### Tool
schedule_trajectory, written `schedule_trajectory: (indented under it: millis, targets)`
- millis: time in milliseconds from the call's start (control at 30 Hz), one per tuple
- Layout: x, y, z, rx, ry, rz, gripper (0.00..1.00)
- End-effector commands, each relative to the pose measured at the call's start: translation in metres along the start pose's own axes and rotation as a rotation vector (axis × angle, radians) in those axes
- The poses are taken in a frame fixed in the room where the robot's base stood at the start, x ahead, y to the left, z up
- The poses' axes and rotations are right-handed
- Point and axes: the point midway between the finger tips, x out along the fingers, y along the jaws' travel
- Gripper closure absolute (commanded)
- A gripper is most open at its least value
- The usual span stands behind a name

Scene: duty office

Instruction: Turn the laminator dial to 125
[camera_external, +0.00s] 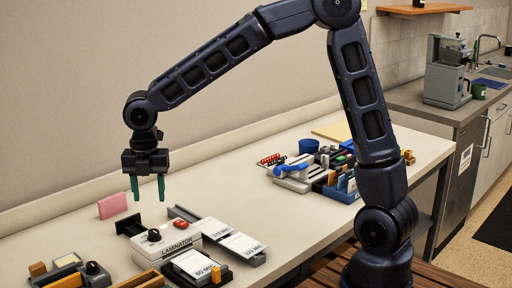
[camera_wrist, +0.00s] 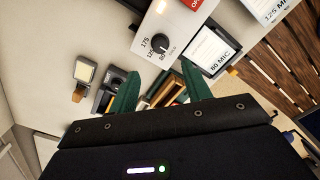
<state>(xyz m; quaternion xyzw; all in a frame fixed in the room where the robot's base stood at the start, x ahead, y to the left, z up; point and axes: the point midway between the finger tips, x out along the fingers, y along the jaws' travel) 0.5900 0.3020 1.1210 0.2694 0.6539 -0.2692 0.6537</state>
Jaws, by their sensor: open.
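The laminator (camera_external: 172,246) is a pale box with a "LAMINATOR" label on the bench. Its black dial (camera_external: 154,235) sits on the top face, with a red part beside it. In the wrist view the dial (camera_wrist: 160,44) shows close up, with the marks 175, 125 and 80 printed beside it; the exact pointer setting is too small to tell. My gripper (camera_external: 148,188) is open and empty, with green fingers pointing down, above the bench and above the dial, apart from it. In the wrist view its fingers (camera_wrist: 160,90) show below the dial.
Pouch trays labelled 80 MIC (camera_external: 197,268) and 125 MIC (camera_external: 243,247) lie right of the laminator. A pink block (camera_external: 112,205) stands behind it. Small tools (camera_external: 68,272) lie at the front left. A blue organiser (camera_external: 338,188) stands farther right.

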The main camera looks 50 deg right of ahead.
Motion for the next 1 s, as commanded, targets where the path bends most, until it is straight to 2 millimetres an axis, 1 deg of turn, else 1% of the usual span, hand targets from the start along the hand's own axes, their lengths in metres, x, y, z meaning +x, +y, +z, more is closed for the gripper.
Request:
schedule_trajectory:
  millis: [167,400,600,800,1000]
  targets:
    - [0.020,0.000,0.000,0.001,0.002,-0.003,0.51]
    - [0.061,-0.001,0.000,0.001,0.001,-0.003,0.51]
    - [0.089,-0.001,0.000,0.002,0.000,-0.002,0.51]
    - [0.103,-0.001,0.000,0.004,0.000,0.000,0.51]
    - [0.105,-0.001,0.000,0.003,-0.001,0.000,0.51]
